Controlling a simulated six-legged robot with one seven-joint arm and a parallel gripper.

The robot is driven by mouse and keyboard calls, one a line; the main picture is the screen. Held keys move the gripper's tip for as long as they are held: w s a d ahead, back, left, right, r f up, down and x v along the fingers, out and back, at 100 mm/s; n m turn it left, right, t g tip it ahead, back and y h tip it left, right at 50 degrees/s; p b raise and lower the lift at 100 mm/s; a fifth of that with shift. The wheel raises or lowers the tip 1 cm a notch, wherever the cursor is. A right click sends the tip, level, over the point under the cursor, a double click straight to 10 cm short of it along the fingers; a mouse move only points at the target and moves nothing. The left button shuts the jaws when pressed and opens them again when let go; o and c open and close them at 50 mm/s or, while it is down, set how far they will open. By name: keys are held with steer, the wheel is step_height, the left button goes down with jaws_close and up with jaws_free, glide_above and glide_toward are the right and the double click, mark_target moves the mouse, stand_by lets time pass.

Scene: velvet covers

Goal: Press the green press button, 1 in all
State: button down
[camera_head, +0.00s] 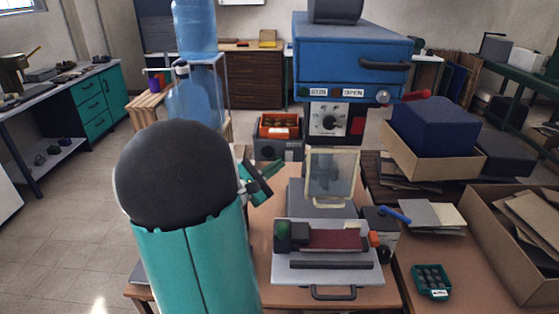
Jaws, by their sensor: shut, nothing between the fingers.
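A small press machine (325,266) with a light grey base sits on the brown table. A small green spot (303,92) also shows beside the "RUN" label on the blue machine behind. My gripper (266,172) is shut and empty, above and left of the green button and apart from it. My large teal and black arm hides part of the table's left side.
A clear guard panel (332,175) stands upright behind the press. A blue-handled tool (394,214) and a dark box are to its right. A teal tray (432,282) lies front right. Cardboard boxes (519,288) line the right. The blue machine (349,50) stands behind.

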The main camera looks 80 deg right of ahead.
steer(key=shift+w+d, duration=0.1)
steer(key=shift+d, duration=0.3)
stand_by(0.4)
steer(key=shift+a, duration=0.1)
steer(key=shift+s+a, duration=0.2)
steer(key=shift+a, duration=0.65)
steer(key=shift+s+a, duration=0.2)
steer(key=shift+a, duration=0.6)
steer(key=shift+s+a, duration=0.2)
steer(key=shift+a, duration=0.65)
steer(key=shift+s+a, duration=0.2)
steer(key=shift+a, duration=0.6)
